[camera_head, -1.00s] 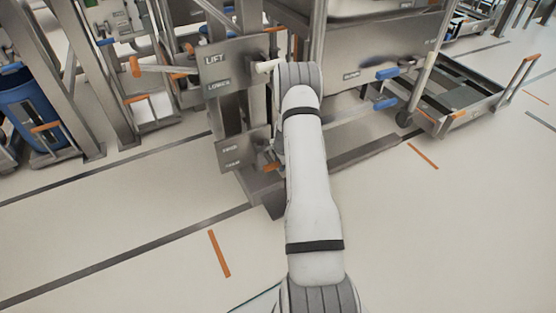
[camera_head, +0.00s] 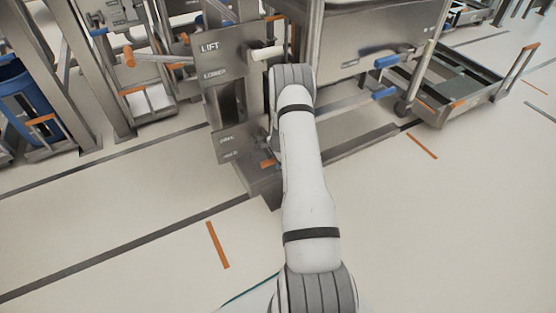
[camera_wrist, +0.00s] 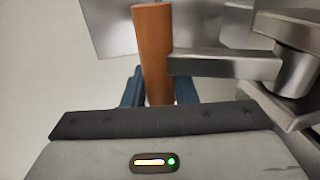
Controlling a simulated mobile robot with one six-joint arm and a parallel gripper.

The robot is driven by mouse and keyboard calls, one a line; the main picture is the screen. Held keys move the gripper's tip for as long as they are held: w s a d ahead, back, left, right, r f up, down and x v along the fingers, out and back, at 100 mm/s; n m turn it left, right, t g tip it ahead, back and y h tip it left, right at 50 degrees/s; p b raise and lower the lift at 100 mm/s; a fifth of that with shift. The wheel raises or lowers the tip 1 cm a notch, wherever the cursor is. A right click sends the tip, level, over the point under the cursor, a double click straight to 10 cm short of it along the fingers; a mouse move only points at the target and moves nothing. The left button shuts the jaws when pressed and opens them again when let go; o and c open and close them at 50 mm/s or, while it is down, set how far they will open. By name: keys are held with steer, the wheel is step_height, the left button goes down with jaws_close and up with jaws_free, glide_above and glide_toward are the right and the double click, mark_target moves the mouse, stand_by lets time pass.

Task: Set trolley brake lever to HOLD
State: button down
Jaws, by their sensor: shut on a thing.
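An orange lever handle (camera_wrist: 153,50) stands between the blue fingers of my gripper (camera_wrist: 155,92) in the wrist view. The gripper is shut on it. A metal lever arm (camera_wrist: 222,65) runs right from the handle to a round pivot (camera_wrist: 297,58). In the head view, a bit of orange handle (camera_head: 267,164) shows beside a low metal plate (camera_head: 240,143) with two small labels, too blurred to read surely. My arm hides the gripper and most of the lever there.
Above is a plate (camera_head: 224,60) marked LIFT and LOWER, with a pale lever handle (camera_head: 268,53) close to my arm. Blue handles (camera_head: 385,62) and a low cart (camera_head: 455,85) are to the right. The floor in front is clear.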

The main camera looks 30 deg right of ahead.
steer(key=shift+a+f, duration=0.1)
steer(key=shift+a, duration=0.1)
steer(key=c, duration=1.2)
jaws_free()
steer(key=shift+d, duration=0.1)
steer(key=r+p, duration=0.1)
steer(key=r, duration=0.1)
steer(key=s+r+p, duration=0.1)
steer(key=r, duration=0.2)
steer(key=r+p, duration=0.1)
steer(key=r, duration=0.1)
steer(key=shift+s+r, duration=0.2)
steer(key=shift+r, duration=0.2)
